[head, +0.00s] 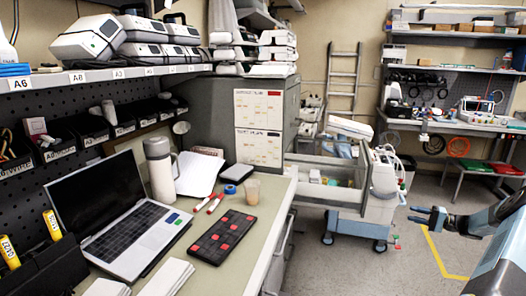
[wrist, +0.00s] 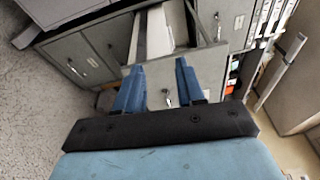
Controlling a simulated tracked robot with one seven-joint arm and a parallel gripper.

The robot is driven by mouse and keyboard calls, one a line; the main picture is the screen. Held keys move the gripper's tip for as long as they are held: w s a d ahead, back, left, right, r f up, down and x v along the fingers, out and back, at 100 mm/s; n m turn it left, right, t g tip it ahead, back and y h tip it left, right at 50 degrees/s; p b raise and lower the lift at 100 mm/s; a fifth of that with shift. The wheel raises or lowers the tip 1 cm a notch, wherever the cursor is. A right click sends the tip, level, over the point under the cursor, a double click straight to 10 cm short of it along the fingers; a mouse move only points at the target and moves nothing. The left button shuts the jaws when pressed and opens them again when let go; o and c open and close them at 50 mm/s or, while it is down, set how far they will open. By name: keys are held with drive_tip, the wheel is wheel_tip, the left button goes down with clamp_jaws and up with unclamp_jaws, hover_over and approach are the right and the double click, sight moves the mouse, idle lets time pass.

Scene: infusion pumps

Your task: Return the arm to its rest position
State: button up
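My gripper (head: 414,215) is at the right of the head view, held out over the floor to the right of a wheeled cart. Part of my blue arm (head: 500,250) shows behind it at the right edge. In the wrist view my gripper (wrist: 158,65) has its two blue fingers spread apart with nothing held between them. Beyond the fingers, in the wrist view, is a grey cabinet with a pulled-out drawer (wrist: 205,68) and a metal handle. The gap between fingers and drawer is hard to judge.
A ladder (head: 343,85) is behind. Grey floor (head: 400,265) is clear in front.

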drive_tip(key=s+a+r+n+g+h, duration=0.2)
drive_tip(key=a+r+n+g+h, duration=0.45)
drive_tip(key=a+r, duration=1.6)
drive_tip(key=s+a+r+m+g+h, duration=0.1)
drive_tip(key=s+a+r+h, duration=0.1)
drive_tip(key=s+a+r, duration=0.4)
drive_tip(key=s+a+r+g+h, duration=0.1)
drive_tip(key=s+a+r+h, duration=0.1)
drive_tip(key=s+a+r, duration=0.35)
drive_tip(key=s+a+r+n+t+h, duration=0.1)
drive_tip(key=s+a, duration=0.3)
drive_tip(key=s, duration=1.1)
drive_tip(key=s+a+t+h, duration=0.3)
drive_tip(key=s+a+t, duration=0.1)
drive_tip(key=s, duration=1.1)
drive_tip(key=shift+s+a+r+n+h, duration=0.25)
drive_tip(key=shift+a+r+n+h, duration=0.1)
drive_tip(key=shift+a, duration=0.1)
